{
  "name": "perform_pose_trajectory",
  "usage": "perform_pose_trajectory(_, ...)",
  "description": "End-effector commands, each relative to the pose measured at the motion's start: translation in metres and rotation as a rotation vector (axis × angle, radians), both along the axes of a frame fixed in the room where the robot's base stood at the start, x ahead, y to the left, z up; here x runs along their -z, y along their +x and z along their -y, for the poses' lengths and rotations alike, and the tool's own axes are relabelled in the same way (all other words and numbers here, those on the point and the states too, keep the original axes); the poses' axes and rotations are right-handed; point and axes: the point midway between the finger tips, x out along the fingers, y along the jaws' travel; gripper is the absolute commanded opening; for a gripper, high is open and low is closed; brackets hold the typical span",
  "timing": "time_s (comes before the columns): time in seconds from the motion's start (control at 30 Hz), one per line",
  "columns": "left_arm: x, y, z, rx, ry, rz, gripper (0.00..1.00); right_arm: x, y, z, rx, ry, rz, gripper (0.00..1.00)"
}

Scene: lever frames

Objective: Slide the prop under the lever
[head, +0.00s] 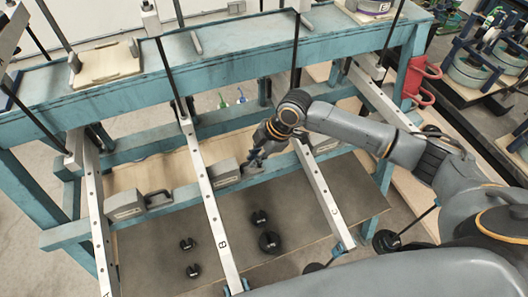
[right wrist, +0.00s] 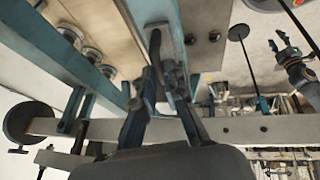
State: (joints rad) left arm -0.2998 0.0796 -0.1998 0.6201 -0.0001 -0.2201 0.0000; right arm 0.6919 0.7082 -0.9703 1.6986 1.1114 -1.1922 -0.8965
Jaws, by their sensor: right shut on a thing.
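Three long metal levers marked A (head: 96,215), B (head: 211,215) and C (head: 319,190) slope across the blue frame. A grey block prop with a black handle (head: 224,173) lies on the rail between levers B and C, close beside B. My right gripper (head: 256,160) is shut on the handle of this prop; its fingers hide much of the handle. The right wrist view shows the dark fingers (right wrist: 168,90) closed on it. A second grey prop (head: 125,205) lies beside lever A. My left gripper (right wrist: 278,42) appears small in the right wrist view, its fingers apart.
Several black dumbbell weights (head: 269,241) lie on the dark mat under the levers. The blue frame's top beam (head: 230,65) runs behind. A red object (head: 417,82) hangs at the right post, and racks of discs (head: 470,68) stand at the far right.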

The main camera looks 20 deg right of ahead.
Motion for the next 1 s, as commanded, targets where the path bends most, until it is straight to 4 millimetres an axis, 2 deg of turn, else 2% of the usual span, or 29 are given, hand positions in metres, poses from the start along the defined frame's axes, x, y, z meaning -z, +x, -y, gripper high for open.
perform_pose_trajectory(0.03, -0.009, 0.000, 0.000, 0.000, 0.000, 0.000, 0.40, -0.005, -0.003, -0.020, -0.010, 0.009, -0.004, 0.00)
perform_pose_trajectory(0.1, -0.013, 0.000, 0.000, 0.000, -0.001, 0.000, 0.40, -0.004, -0.004, -0.039, -0.010, 0.010, -0.005, 0.00)
perform_pose_trajectory(0.2, -0.017, 0.000, 0.001, 0.000, -0.001, 0.000, 0.40, -0.003, -0.004, -0.061, -0.008, 0.010, -0.004, 0.00)
perform_pose_trajectory(0.3, -0.019, 0.000, 0.001, 0.001, -0.001, 0.001, 0.40, -0.002, -0.005, -0.074, -0.007, 0.009, -0.003, 0.00)
perform_pose_trajectory(0.67, -0.019, 0.000, 0.000, 0.001, 0.000, 0.000, 0.40, -0.001, -0.005, -0.081, -0.007, 0.011, -0.003, 0.00)
perform_pose_trajectory(0.7, -0.019, 0.000, 0.000, 0.001, 0.000, 0.000, 0.40, -0.001, -0.005, -0.081, -0.007, 0.011, -0.003, 0.15)
perform_pose_trajectory(0.8, -0.019, 0.000, 0.000, 0.001, 0.000, 0.000, 0.40, -0.001, -0.005, -0.080, -0.006, 0.010, -0.003, 0.34)
perform_pose_trajectory(1.0, -0.019, 0.000, 0.000, 0.001, 0.000, 0.000, 0.40, -0.001, -0.004, -0.079, -0.005, 0.007, -0.002, 0.34)
